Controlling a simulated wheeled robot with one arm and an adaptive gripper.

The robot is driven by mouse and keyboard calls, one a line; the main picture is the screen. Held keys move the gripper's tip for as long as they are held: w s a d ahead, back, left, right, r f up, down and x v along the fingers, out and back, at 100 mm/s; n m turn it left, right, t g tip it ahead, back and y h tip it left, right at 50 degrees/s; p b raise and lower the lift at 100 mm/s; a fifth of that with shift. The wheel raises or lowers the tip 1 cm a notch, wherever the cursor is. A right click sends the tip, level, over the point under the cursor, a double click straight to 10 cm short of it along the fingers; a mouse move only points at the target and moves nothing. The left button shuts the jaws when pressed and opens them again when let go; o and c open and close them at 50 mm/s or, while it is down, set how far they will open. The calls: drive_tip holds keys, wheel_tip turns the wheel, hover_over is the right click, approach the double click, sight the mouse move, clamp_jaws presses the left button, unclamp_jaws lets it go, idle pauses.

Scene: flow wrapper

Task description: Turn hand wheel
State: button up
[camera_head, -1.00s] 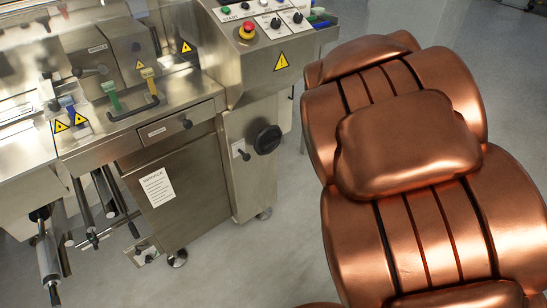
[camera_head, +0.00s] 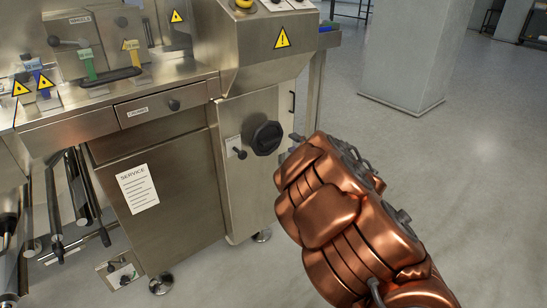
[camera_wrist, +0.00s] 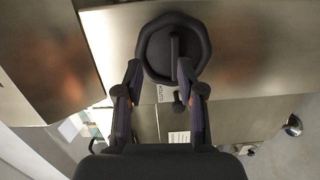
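The hand wheel is a black, lobed knob (camera_head: 265,138) on the steel panel at the right of the machine. In the wrist view the hand wheel (camera_wrist: 174,42) faces me, with a raised bar across its middle. My gripper (camera_wrist: 160,70) is open, its two fingertips apart at the lower edge of the wheel. I cannot tell whether they touch it. In the head view my copper-coloured arm comes from the lower right and hides most of my gripper; a dark finger part (camera_head: 297,137) shows just right of the wheel.
A small black lever (camera_head: 238,152) on a white plate sits left of the wheel. A drawer (camera_head: 165,107) and a service door (camera_head: 165,200) are further left. A grey pillar (camera_head: 405,55) stands at the back right. The floor (camera_head: 480,160) to the right is clear.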

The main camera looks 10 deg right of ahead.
sight(273, 142)
drive_tip(key=shift+n+y, duration=0.7)
drive_tip(key=shift+y, duration=0.2)
drive_tip(key=shift+w+a+f+b, duration=0.4)
drive_tip(key=shift+w+a+b, duration=0.1)
drive_tip(key=shift+w+a, duration=0.5)
drive_tip(key=shift+w+a+f+b, duration=0.5)
drive_tip(key=shift+w+a, duration=0.25)
drive_tip(key=shift+w, duration=0.4)
drive_tip(key=shift+w+a+f+b, duration=0.35)
drive_tip(key=shift+w+a+b, duration=0.15)
drive_tip(key=shift+w+a, duration=0.5)
drive_tip(key=shift+w+d, duration=0.1)
clamp_jaws()
